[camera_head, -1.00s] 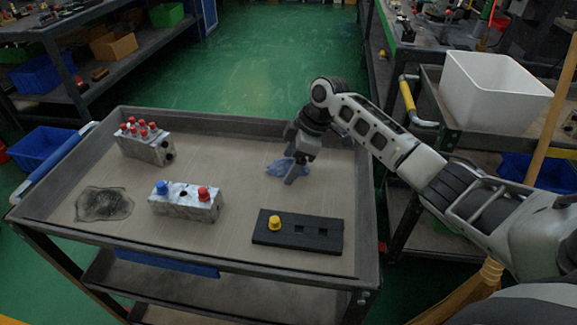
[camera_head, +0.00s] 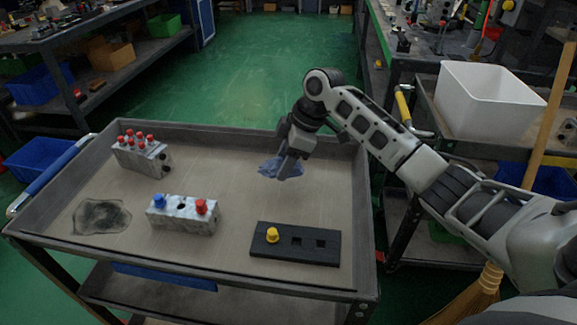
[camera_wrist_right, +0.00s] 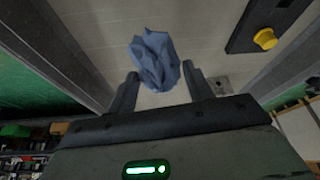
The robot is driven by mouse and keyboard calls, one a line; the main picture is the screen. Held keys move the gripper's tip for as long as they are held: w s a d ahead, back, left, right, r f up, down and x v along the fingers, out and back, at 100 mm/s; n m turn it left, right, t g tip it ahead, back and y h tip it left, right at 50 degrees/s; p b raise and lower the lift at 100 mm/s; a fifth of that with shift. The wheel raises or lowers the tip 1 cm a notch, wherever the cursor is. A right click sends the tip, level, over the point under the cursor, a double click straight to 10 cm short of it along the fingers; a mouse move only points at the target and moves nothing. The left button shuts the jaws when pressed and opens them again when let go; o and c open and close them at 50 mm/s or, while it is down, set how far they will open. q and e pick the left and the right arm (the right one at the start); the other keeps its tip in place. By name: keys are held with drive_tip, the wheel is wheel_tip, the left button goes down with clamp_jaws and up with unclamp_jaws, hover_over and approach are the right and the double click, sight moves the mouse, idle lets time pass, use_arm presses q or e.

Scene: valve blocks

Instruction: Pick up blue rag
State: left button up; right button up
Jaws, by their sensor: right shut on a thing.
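The blue rag (camera_head: 283,168) is crumpled and hangs from my right gripper (camera_head: 287,160), toward the back right of the cart top. In the right wrist view the rag (camera_wrist_right: 154,60) bunches between the tips of the right gripper's fingers (camera_wrist_right: 160,82), which are shut on it. In the head view the rag looks slightly above the tray surface. My left gripper does not show in either view.
The cart tray (camera_head: 240,205) holds a block with several red caps (camera_head: 142,152), a block with a blue and a red cap (camera_head: 183,214), a dark stain (camera_head: 101,216), and a black plate with a yellow knob (camera_head: 295,243). A white bin (camera_head: 490,100) stands at right.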

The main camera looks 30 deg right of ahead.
drive_tip(key=s+a+r+p, duration=0.1)
drive_tip(key=s+a+r, duration=0.5)
drive_tip(key=a+r, duration=0.2)
drive_tip(key=shift+s+a, duration=0.3)
drive_tip(key=shift+a, duration=0.95)
drive_tip(key=shift+o, duration=0.4)
